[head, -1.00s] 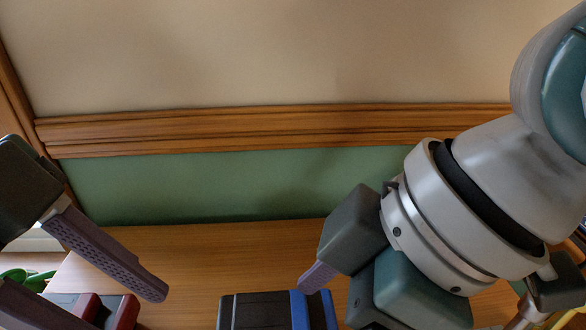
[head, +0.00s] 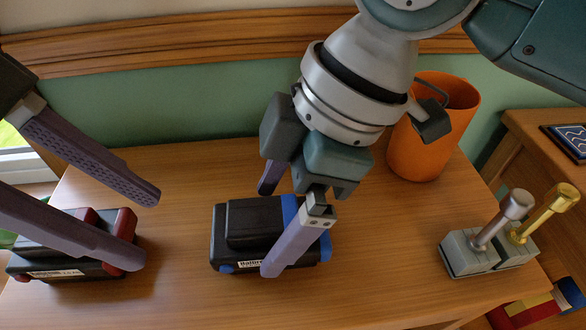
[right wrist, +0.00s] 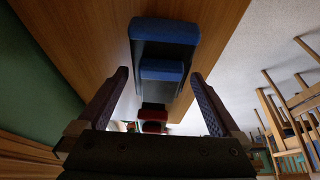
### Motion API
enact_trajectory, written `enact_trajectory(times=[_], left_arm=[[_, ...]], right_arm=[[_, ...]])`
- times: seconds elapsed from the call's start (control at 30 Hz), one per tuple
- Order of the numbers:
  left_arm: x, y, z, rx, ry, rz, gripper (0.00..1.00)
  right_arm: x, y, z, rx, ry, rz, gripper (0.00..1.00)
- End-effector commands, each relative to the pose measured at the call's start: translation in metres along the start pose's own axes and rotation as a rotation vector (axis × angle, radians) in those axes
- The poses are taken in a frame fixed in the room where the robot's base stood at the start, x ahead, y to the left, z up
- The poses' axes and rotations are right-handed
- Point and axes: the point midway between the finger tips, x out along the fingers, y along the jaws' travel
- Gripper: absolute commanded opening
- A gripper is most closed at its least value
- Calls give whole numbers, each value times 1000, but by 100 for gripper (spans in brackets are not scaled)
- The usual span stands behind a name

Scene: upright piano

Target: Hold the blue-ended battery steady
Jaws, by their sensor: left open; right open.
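The blue-ended battery (head: 240,236) is a black block with blue ends, flat on the wooden table. It also shows in the right wrist view, its blue end (right wrist: 165,31) facing the camera between the fingers. My right gripper (head: 272,228) is open at the battery's right end, one finger behind it and one in front. Whether the fingers touch it I cannot tell. My left gripper (head: 146,225) is open at the red-ended battery (head: 75,262) at left, its near finger crossing in front of that battery and its far finger above and behind.
An orange cup (head: 425,140) stands behind and right of my right gripper. Grey blocks with silver and gold upright pegs (head: 490,245) stand at the table's right edge. The table (head: 370,250) is clear between the blue-ended battery and these blocks. A green wall closes the back.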

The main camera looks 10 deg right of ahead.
Motion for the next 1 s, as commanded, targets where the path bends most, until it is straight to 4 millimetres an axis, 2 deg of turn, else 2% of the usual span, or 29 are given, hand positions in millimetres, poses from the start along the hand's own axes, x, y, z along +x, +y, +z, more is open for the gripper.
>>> enact_trajectory(times=[0.2, 0.5, 1.0], left_arm=[[0, 0, 0, 0, 0, 0, 50], [0, 0, 0, 0, 0, 0, 50], [0, 0, 0, 0, 0, 0, 50]], right_arm=[[19, 0, 0, 0, 0, 1, 100], [21, 0, 0, 0, 0, 1, 99], [20, 0, 0, 0, 0, 1, 43]])
